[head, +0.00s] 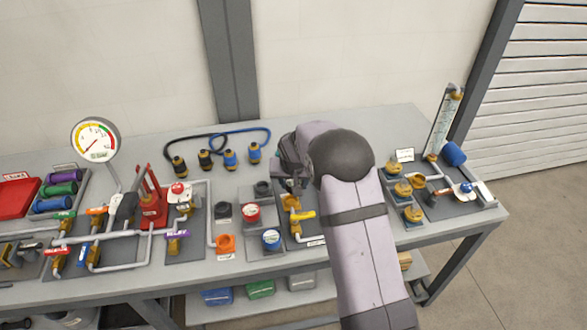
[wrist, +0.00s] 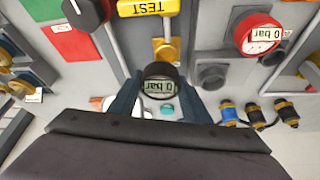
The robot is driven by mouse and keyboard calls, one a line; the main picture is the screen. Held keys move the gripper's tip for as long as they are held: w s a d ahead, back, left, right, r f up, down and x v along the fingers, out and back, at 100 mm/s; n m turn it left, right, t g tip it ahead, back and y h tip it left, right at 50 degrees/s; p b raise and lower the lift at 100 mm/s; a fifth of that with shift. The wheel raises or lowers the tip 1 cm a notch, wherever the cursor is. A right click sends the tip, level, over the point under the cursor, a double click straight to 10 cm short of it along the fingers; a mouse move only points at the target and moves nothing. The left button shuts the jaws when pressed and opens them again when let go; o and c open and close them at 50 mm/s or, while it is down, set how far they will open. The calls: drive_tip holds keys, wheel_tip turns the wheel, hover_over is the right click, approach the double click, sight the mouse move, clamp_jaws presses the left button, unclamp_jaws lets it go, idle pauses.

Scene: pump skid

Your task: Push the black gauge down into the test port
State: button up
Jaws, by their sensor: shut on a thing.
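My gripper (wrist: 160,96) is shut on the black gauge (wrist: 160,75), with one dark finger on each side of it.
A red gauge (head: 251,212) and a blue gauge (head: 271,239) stand left of the port. A dark holder (head: 262,188) is close by. Hose couplings (head: 229,158) lie behind. More brass valves (head: 403,189) stand to the right, and a large dial gauge (head: 96,139) at left.

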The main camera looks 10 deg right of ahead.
sight(291, 187)
drive_tip(key=shift+w+a+r+n, duration=0.15)
drive_tip(key=shift+w+r, duration=0.1)
drive_tip(key=shift+w, duration=0.4)
drive_tip(key=shift+w+a+r+n, duration=0.15)
drive_tip(key=shift+w+r, duration=0.1)
drive_tip(key=shift+w, duration=0.35)
drive_tip(key=shift+f, duration=0.1)
drive_tip(key=shift+f+b, duration=1.75)
drive_tip(key=shift+f, duration=1)
drive_tip(key=shift+r, duration=0.1)
drive_tip(key=shift+f+b, duration=1.65)
drive_tip(key=shift+f, duration=0.15)
drive_tip(key=o, duration=1.2)
drive_tip(key=shift+s, duration=0.1)
